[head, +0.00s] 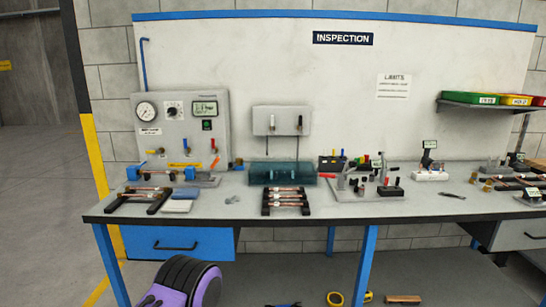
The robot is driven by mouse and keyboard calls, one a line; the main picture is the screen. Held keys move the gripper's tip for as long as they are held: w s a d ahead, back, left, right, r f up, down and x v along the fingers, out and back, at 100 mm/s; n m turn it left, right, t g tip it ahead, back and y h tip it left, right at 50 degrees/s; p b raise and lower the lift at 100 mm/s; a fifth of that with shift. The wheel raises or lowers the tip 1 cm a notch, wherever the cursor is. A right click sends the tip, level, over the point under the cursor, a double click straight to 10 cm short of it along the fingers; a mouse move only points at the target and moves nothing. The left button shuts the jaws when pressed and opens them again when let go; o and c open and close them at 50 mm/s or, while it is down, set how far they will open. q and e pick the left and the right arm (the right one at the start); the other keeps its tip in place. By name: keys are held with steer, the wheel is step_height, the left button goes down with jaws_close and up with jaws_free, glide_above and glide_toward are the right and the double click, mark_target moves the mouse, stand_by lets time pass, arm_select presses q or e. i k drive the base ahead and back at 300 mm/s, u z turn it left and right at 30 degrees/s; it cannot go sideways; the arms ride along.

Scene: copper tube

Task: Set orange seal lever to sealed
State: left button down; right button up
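A small orange lever (215,162) shows at the lower right of the grey test panel (180,118), above the left part of the bench. It looks tilted, with its upper end to the right. I take it for the orange seal lever, but it is too small to read its setting. A clear block-like fixture (207,181) sits on the bench just below it. Neither of my grippers can be made out in the head view.
The bench (240,210) holds a rack of copper tubes (286,200), a teal box (282,174) and a grey fixture plate (365,190). A purple and black rounded shape (185,285) stands low before the bench; I cannot tell what it is. Tools lie on the floor below.

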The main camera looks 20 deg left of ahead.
mark_target(217, 159)
steer(key=z, duration=0.15)
steer(key=i, duration=0.95)
steer(key=u, duration=0.6)
